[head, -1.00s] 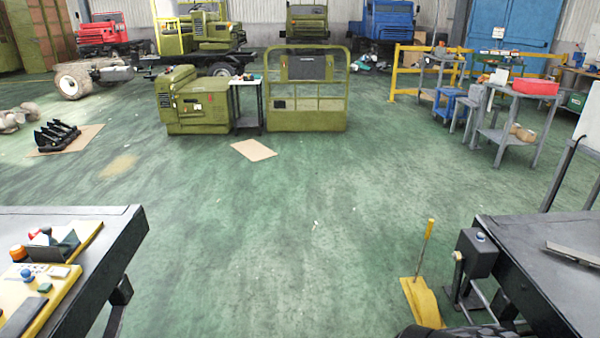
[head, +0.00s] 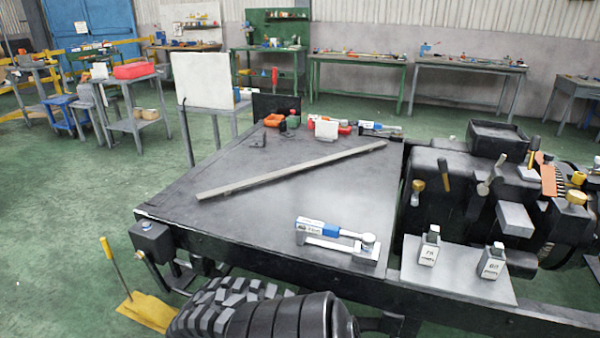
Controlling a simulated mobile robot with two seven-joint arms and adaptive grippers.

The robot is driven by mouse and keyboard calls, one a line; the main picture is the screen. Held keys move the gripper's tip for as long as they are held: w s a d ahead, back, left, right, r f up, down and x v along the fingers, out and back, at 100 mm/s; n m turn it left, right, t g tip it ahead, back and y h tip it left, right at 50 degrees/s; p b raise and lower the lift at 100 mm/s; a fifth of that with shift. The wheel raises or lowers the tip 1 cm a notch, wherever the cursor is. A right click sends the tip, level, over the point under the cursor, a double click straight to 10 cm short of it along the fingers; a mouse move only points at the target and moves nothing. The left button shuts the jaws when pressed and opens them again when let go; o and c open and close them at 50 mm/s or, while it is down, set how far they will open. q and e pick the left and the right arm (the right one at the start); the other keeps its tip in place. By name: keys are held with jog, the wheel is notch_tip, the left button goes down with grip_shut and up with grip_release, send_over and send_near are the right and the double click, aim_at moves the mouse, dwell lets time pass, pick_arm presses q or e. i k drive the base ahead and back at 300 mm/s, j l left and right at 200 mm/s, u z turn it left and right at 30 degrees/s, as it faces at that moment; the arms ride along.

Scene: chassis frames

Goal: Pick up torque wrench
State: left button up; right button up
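A tool with a blue-and-white body (head: 335,235) and a round metal end lies on a grey metal holder near the front edge of the black chassis deck (head: 240,220). It may be the torque wrench, but I cannot tell for sure. Another blue, white and red tool (head: 372,128) lies at the deck's far edge, small and partly hidden among other items. Neither of my grippers is in view, and nothing shown is being held.
A long grey bar (head: 290,171) lies diagonally across the deck. Two small labelled blocks (head: 429,247) stand on a grey plate at the right. A tyre (head: 220,306) and a yellow floor piece with a handle (head: 148,311) are in front.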

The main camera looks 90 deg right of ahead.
aim_at(366, 239)
jog(key=z, duration=3)
jog(key=u, duration=3.95)
jog(key=i, duration=0.25)
jog(key=k, duration=0.65)
